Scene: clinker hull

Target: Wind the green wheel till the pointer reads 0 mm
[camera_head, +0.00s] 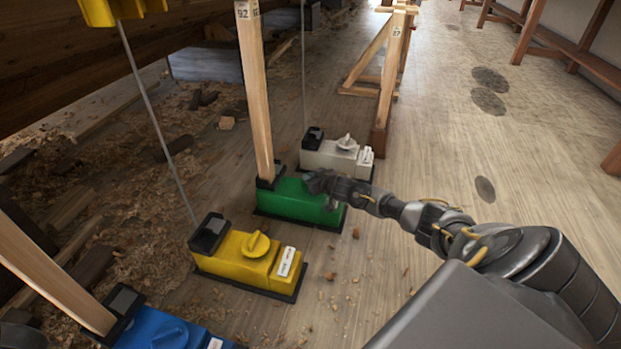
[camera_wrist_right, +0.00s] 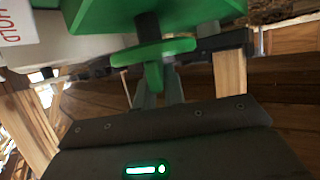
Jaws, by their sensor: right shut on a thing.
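The green winch box (camera_head: 292,200) stands on the floor in the middle of the head view, with a timber post rising behind its left end. My right gripper (camera_head: 322,182) reaches it from the right and covers its wheel there. In the right wrist view the green wheel (camera_wrist_right: 180,47) is a flat disc with a stem under the green housing (camera_wrist_right: 170,12). The right fingers (camera_wrist_right: 158,92) are shut on the wheel's stem. The pointer and its scale cannot be read in either view. My left gripper is not in view.
A yellow winch box (camera_head: 245,260) stands in front, a blue one (camera_head: 170,335) at the bottom left, and a white one (camera_head: 338,157) behind. Timber posts (camera_head: 255,90) and thin rods rise at the left.

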